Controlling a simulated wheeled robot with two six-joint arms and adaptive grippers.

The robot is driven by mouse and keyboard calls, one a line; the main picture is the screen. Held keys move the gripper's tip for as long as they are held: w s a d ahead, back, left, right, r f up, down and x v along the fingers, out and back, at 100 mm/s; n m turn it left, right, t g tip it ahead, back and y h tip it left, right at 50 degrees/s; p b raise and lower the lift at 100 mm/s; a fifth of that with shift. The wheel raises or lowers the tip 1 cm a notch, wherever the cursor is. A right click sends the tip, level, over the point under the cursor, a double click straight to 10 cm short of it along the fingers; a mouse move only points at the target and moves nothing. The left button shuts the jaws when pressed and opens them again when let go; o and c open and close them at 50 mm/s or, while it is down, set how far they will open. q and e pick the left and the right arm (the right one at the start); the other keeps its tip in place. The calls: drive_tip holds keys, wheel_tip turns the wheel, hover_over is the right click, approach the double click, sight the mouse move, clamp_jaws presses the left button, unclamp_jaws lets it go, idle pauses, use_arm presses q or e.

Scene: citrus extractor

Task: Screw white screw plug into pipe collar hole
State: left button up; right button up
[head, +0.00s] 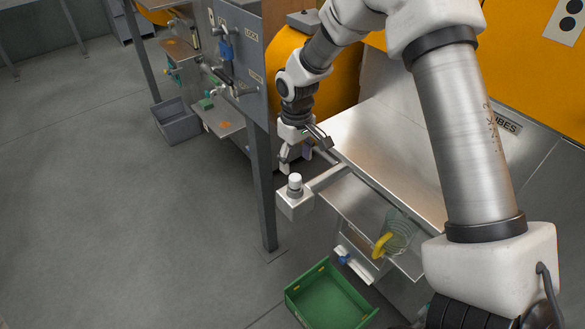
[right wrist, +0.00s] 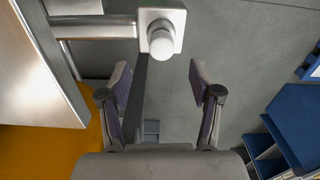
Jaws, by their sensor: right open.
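A white screw plug (head: 295,180) stands upright on a small square metal plate (head: 288,205) at the end of a steel arm. A grey round part shows just under the white; I cannot tell whether it is the pipe collar, and no open hole is visible. My right gripper (head: 305,154) is open and empty, a little above and beyond the plug in the head view. In the right wrist view the white plug (right wrist: 161,44) lies ahead of the open fingers (right wrist: 160,75), roughly centred between them and apart from both. My left gripper is not in view.
A steel tray (head: 385,150) lies right of the gripper, against the orange machine (head: 340,75). A grey control panel (head: 238,60) stands to the left. A wire basket with a yellow part (head: 382,245) sits below, near a green crate (head: 330,298).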

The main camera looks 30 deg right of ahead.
sight(295, 177)
drive_tip(key=shift+d+f, duration=0.1)
drive_tip(key=shift+f, duration=0.35)
wheel_tip(295, 177, down, 7)
drive_tip(key=shift+r+p, duration=0.2)
drive_tip(key=shift+p, duration=0.35)
drive_tip(key=shift+a, duration=0.2)
clamp_jaws()
drive_tip(key=m, duration=1.2)
drive_tip(key=shift+c, duration=1.6)
unclamp_jaws()
